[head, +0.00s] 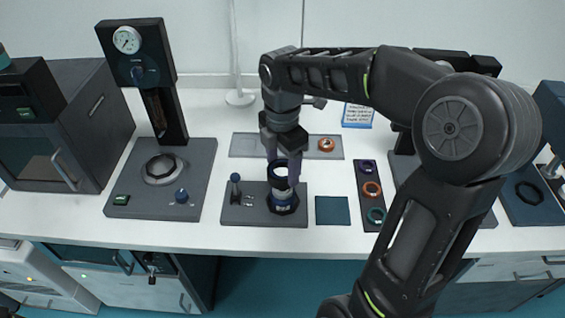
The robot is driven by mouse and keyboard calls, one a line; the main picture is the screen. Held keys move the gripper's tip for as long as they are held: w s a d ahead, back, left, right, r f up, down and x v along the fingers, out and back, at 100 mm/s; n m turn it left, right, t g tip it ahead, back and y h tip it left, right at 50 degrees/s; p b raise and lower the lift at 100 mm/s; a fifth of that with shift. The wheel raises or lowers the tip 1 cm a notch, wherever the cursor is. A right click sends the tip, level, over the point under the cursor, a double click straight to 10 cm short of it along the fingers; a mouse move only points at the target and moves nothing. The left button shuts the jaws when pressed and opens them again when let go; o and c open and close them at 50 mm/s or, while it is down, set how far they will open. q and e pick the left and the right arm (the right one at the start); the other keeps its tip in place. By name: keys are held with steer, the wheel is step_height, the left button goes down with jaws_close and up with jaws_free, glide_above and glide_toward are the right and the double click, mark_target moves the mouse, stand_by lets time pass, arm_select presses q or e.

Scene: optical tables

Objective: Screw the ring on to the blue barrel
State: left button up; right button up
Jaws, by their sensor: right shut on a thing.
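My right gripper (284,170) comes down from above over the middle fixture, its fingers shut on a dark ring (277,168) with a pale inside. The barrel (282,194) stands upright below it in a black collar on the dark grey base plate (237,216); a blue band shows on it. The ring is at or just above the barrel's top; I cannot tell whether they touch or whether any thread is engaged. The fingers hide part of both. My left gripper is not in view.
A dark strip (364,203) holds a purple-blue ring (367,167), an orange ring (372,189) and a teal ring (376,215). A grey tray (245,146) behind carries another orange ring (326,144). A small post (236,186) stands left of the barrel. A tall gauge stand (160,95) is further left.

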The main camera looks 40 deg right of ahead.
steer(key=shift+f+b, duration=0.45)
steer(key=shift+f, duration=0.4)
steer(key=shift+f+b, duration=0.85)
steer(key=shift+f, duration=0.65)
stand_by(1.1)
stand_by(0.7)
steer(key=shift+f, duration=0.5)
stand_by(1.7)
steer(key=m, duration=0.3)
steer(key=shift+m, duration=0.3)
steer(key=m, duration=0.5)
steer(key=shift+b, duration=0.35)
steer(key=m, duration=0.8)
steer(key=shift+m+b, duration=0.3)
